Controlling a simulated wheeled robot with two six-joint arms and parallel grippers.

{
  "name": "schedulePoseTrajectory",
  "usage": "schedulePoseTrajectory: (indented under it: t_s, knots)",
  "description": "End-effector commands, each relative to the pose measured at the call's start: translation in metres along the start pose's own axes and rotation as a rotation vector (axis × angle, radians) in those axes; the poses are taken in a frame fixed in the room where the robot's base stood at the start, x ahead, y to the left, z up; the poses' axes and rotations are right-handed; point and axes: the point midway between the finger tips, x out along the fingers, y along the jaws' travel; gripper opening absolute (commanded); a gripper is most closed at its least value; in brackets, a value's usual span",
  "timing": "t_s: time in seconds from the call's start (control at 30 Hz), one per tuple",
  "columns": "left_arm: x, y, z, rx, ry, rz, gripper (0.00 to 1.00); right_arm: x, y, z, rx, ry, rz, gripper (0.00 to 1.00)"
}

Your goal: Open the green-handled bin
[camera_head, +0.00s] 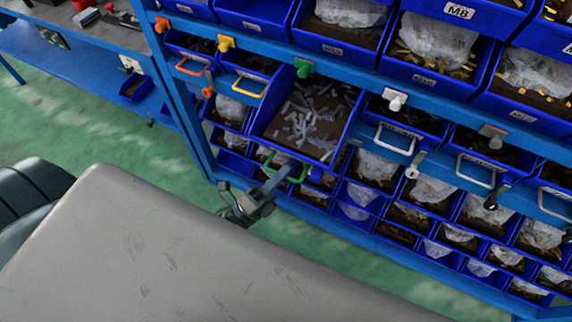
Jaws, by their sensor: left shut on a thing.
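The green-handled bin (266,128) is a blue bin in the rack's row of handled bins. It stands pulled out toward me, well past the bins beside it, and loose grey pieces (312,122) show inside. Its green handle (298,178) is on its front. My left gripper (275,178) is shut on the green handle, and its fingers hide part of it. My right gripper is not in view.
Bins with orange (193,66), yellow (250,92) and white (395,139) handles sit in the same row. Smaller blue bins (361,196) fill the rows below. A workbench (60,32) stands at the upper left. Green floor (140,150) is clear in front of the rack.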

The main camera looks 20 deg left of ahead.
Motion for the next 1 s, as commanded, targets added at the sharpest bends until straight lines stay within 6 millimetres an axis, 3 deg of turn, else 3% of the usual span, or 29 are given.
schedulePoseTrajectory:
  t_s: [0.27, 0.3, 0.33, 0.67, 0.77, 1.0]
  knots:
    - [-0.001, 0.001, 0.0, 0.0, 0.001, 0.002, 0.0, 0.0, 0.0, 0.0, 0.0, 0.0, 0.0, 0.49]
    - [-0.001, 0.001, 0.0, 0.0, 0.001, 0.002, 0.15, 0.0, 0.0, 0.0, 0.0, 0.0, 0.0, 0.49]
    - [-0.001, 0.001, 0.0, 0.0, 0.001, 0.002, 0.17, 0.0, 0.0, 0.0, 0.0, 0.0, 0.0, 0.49]
    - [-0.005, 0.001, 0.0, 0.0, 0.001, 0.002, 0.17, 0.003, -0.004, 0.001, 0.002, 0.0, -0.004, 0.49]
    - [-0.017, 0.003, -0.001, 0.001, 0.003, 0.002, 0.17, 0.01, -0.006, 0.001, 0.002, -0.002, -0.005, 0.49]
    - [-0.067, 0.005, -0.002, -0.001, 0.004, 0.005, 0.17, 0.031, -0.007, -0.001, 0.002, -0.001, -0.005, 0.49]
